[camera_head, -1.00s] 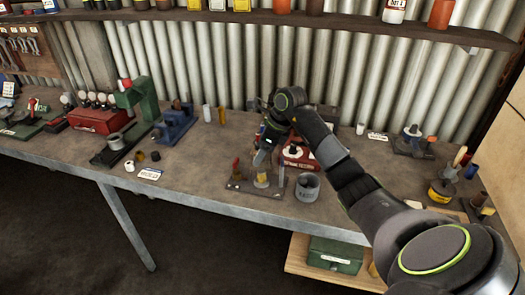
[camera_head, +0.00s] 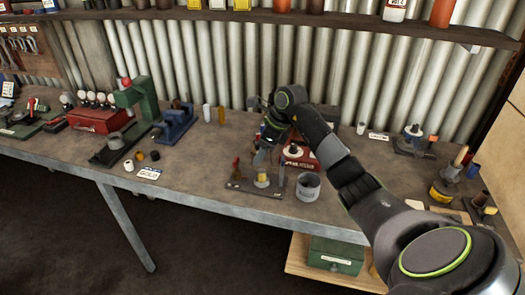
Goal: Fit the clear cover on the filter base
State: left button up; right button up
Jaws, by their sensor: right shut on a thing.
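The filter base (camera_head: 240,186) is a dark plate near the front edge of the bench. A yellow filter element (camera_head: 262,181) stands upright on it, and a small red-topped part stands at its left end. My right gripper (camera_head: 262,162) points down just above the yellow element, shut on the clear cover. The cover is small and see-through, so its outline and whether it touches the base cannot be told. My left gripper is not in view.
A grey cup (camera_head: 308,187) stands close to the right of the base. A red box (camera_head: 300,157) with a round white top is behind it. A green press (camera_head: 135,100) and blue vise (camera_head: 176,124) stand left. Bench between vise and base is mostly clear.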

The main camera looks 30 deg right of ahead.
jog(key=shift+f, duration=0.25)
dwell(0.4)
jog(key=shift+f+b, duration=0.3)
jog(key=shift+b, duration=0.15)
jog(key=shift+f+b, duration=2.05)
jog(key=shift+f, duration=0.1)
jog(key=shift+r, duration=0.1)
jog(key=o, duration=1.4)
jog(key=shift+o, duration=0.2)
jog(key=shift+r, duration=0.1)
jog(key=shift+r+p, duration=1.75)
jog(key=shift+r, duration=1.65)
